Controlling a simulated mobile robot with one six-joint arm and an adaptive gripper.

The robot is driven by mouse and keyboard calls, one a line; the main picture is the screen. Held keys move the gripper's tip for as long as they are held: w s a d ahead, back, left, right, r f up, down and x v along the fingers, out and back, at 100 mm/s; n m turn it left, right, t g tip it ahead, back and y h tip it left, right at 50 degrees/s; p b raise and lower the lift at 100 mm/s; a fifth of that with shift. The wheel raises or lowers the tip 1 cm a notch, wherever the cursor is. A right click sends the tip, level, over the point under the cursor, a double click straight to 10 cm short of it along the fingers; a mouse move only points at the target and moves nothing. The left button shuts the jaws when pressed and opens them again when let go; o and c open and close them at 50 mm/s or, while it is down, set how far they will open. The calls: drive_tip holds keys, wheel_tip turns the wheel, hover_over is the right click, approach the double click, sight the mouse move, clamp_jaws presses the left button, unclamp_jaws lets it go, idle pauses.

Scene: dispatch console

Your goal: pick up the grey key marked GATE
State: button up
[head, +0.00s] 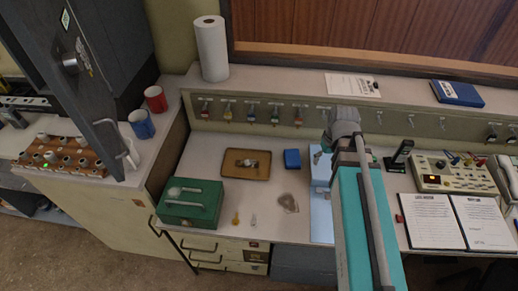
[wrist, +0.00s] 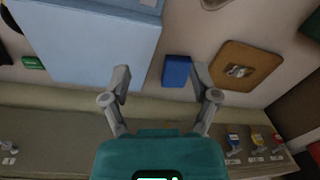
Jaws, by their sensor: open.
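A small grey key (head: 253,220) lies on the desk in the head view, right of a yellow key (head: 236,218). Its marking is too small to read, so I cannot tell whether it says GATE. Several tagged keys (head: 251,113) hang on hooks along the back panel; some also show in the wrist view (wrist: 256,142), their labels unreadable. My gripper (wrist: 162,82) is open and empty in the wrist view, above the back of the desk by a blue box (wrist: 177,71). My arm largely hides it in the head view.
A brown tray (head: 229,173) with metal items, the blue box (head: 292,158), a green box (head: 190,213) and a light-blue board (head: 322,222) are on the desk. A paper roll (head: 211,48) stands on the ledge. The desk around the loose keys is mostly clear.

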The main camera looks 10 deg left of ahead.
drive_tip(key=w+a+f+n+y+b, duration=0.1)
drive_tip(key=w+a+f+n+b, duration=0.3)
drive_tip(key=a, duration=0.3)
drive_tip(key=w+a+f+n+y+b, duration=0.1)
drive_tip(key=w+a+f+n+b, duration=0.15)
drive_tip(key=a+n, duration=0.45)
drive_tip(key=n+g+y+b, duration=0.1)
drive_tip(key=n+g+b, duration=0.15)
drive_tip(key=n, duration=0.55)
approach(248, 162)
drive_tip(key=shift+s+d+r+t, duration=0.1)
drive_tip(key=shift+s+d+t, duration=0.15)
drive_tip(key=shift+s+t, duration=0.1)
drive_tip(key=shift+f+b, duration=0.2)
drive_tip(key=shift+b, duration=0.2)
drive_tip(key=b+x, duration=0.8)
drive_tip(key=shift+s+a+f, duration=0.1)
drive_tip(key=shift+a+f, duration=0.15)
drive_tip(key=shift+a, duration=0.05)
drive_tip(key=shift+c, duration=0.3)
drive_tip(key=c, duration=0.9)
drive_tip(key=shift+c, duration=0.2)
